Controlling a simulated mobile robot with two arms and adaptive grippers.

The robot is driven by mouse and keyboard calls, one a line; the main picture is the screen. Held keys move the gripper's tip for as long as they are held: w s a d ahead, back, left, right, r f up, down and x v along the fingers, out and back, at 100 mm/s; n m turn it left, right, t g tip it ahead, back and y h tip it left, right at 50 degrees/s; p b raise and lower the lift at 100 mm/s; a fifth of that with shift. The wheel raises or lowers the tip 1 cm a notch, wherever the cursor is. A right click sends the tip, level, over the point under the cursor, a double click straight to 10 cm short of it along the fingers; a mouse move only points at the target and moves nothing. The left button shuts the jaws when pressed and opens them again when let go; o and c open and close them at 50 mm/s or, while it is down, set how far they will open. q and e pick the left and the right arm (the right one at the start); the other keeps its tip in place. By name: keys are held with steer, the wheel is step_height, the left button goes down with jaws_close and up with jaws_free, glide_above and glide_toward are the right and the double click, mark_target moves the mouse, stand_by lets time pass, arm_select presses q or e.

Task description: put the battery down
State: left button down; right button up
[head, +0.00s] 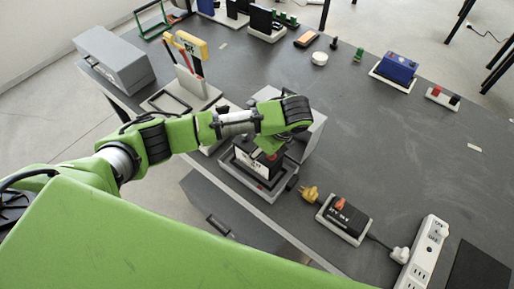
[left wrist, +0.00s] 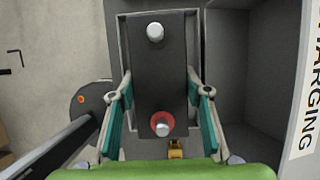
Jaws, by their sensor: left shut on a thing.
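The battery (left wrist: 158,80) is a dark box with a bare metal terminal and a red-ringed terminal on its top. My left gripper (left wrist: 160,103) is shut on it, with teal finger pads against its two long sides. In the head view the battery (head: 252,164) is under my left gripper (head: 268,147), upright, over or in a light-rimmed tray (head: 233,179) at the table's near edge. I cannot tell whether its underside touches the tray floor. My arm hides part of it. My right gripper is not in view.
A grey open bin labelled CHARGING (left wrist: 305,85) stands right beside the battery. A blue battery (head: 398,67) sits at the back right. The table's middle is clear.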

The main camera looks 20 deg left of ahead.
arm_select(q)
steer(key=shift+w+f, duration=0.15)
steer(key=shift+f, duration=0.6)
steer(key=shift+w+f, duration=0.1)
steer(key=shift+f, duration=0.6)
steer(key=c, duration=1.1)
jaws_free()
steer(key=shift+s+f, duration=0.25)
steer(key=shift+r, duration=0.15)
steer(key=b+v, duration=0.1)
steer(key=v, duration=0.6)
steer(key=shift+d, duration=0.2)
steer(key=v, duration=0.4)
steer(key=shift+w+a+r, duration=0.1)
steer(key=shift+r, duration=0.1)
steer(key=shift+r+p, duration=0.3)
steer(key=shift+p, duration=0.05)
steer(key=shift+f, duration=0.1)
